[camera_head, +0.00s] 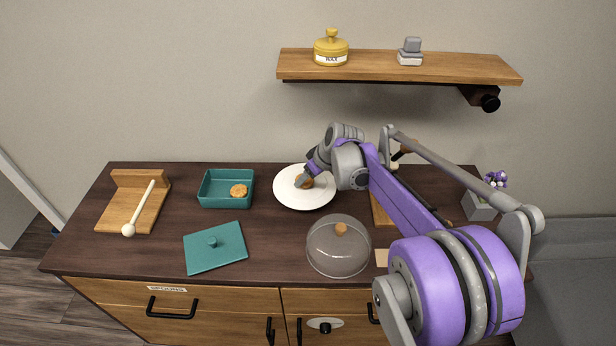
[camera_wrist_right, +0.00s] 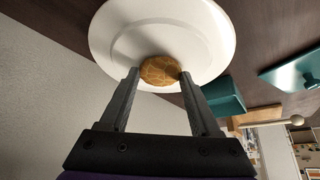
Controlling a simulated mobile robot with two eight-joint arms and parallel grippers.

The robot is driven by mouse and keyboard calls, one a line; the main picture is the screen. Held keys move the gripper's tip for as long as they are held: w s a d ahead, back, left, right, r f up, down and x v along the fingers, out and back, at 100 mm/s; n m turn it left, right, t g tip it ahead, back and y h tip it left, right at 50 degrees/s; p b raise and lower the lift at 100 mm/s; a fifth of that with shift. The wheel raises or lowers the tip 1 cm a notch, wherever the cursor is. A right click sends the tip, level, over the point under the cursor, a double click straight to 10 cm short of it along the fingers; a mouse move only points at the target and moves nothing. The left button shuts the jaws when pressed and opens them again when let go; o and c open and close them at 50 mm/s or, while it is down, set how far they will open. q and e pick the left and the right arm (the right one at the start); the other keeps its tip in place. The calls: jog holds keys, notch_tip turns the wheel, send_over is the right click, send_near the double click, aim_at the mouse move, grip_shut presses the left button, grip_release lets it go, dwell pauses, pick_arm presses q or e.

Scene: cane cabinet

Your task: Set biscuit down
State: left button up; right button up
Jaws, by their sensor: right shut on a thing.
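A round golden biscuit (camera_wrist_right: 160,71) is between the two fingers of my right gripper (camera_wrist_right: 158,76) in the right wrist view. It also shows in the head view (camera_head: 304,181), partly hidden by the gripper. My right gripper (camera_head: 306,178) is shut on it, over the white plate (camera_head: 307,202) on the cabinet top. I cannot tell whether the biscuit touches the plate. Another biscuit (camera_head: 239,190) lies in the open teal box (camera_head: 212,201) to the left of the plate. The box's teal lid (camera_head: 215,254) lies in front of it. My left gripper is not in view.
A glass dome with a wooden knob (camera_head: 338,252) stands in front of the plate. A wooden stand with a pale mallet-like stick (camera_head: 139,202) is at the left. A wooden shelf (camera_head: 400,68) hangs above with a yellow wax jar (camera_head: 331,48). My right arm covers the right side.

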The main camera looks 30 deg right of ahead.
jog(key=shift+f, duration=0.1)
jog(key=o, duration=1.3)
jog(key=shift+r, duration=0.25)
jog(key=v, duration=1.2)
jog(key=shift+p, duration=0.4)
jog(key=shift+f, duration=0.1)
